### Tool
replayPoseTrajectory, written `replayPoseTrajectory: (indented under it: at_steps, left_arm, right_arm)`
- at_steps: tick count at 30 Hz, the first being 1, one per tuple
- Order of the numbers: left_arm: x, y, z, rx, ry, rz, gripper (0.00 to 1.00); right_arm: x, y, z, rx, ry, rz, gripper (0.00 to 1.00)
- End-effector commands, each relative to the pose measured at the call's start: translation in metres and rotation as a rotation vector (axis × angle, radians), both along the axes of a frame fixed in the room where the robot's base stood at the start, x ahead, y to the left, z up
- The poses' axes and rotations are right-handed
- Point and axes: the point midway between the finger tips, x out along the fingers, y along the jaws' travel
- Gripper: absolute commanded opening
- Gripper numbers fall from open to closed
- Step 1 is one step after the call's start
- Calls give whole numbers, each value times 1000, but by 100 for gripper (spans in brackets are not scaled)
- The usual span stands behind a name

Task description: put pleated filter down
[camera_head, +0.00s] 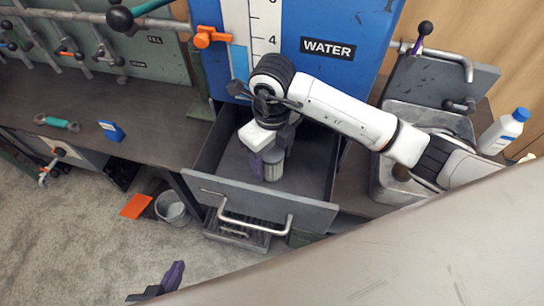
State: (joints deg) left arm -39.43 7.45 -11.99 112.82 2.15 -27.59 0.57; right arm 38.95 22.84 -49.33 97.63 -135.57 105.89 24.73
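The pleated filter (273,172) is a small grey ribbed cylinder inside the open drawer (262,208). It looks upright, and its upper part is hidden by my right gripper. My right gripper (274,153) reaches down into the drawer, with its purple-tipped fingers at the filter. I cannot tell whether the fingers press on it or whether its base touches the drawer floor. My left gripper (160,284) is at the bottom edge, low over the floor and far from the filter. Only its purple and dark finger parts show, with no object seen at them.
A blue panel marked WATER (335,40) stands behind the drawer. A metal sink (385,180) and a white bottle (503,132) are at right. A teal-handled part (57,123) and a blue box (111,131) lie on the left counter. A bucket (171,208) stands below.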

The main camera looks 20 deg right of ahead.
Motion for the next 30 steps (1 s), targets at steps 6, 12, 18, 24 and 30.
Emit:
replayPoseTrajectory:
  at_steps: [6,12,18,24,30]
  left_arm:
    - [1,1,0,1,0,2,0]
    - [0,2,1,2,3,4,0]
    - [-2,3,-2,3,9,5,0]
    - [-1,3,2,2,7,6,0]
    - [0,3,7,1,3,8,0]
  right_arm:
    - [0,0,0,0,1,0,62]
    - [1,0,10,0,-2,0,62]
    - [2,0,48,-1,-6,0,62]
    - [2,-1,92,-1,-5,0,62]
    - [1,-1,118,-2,-3,0,62]
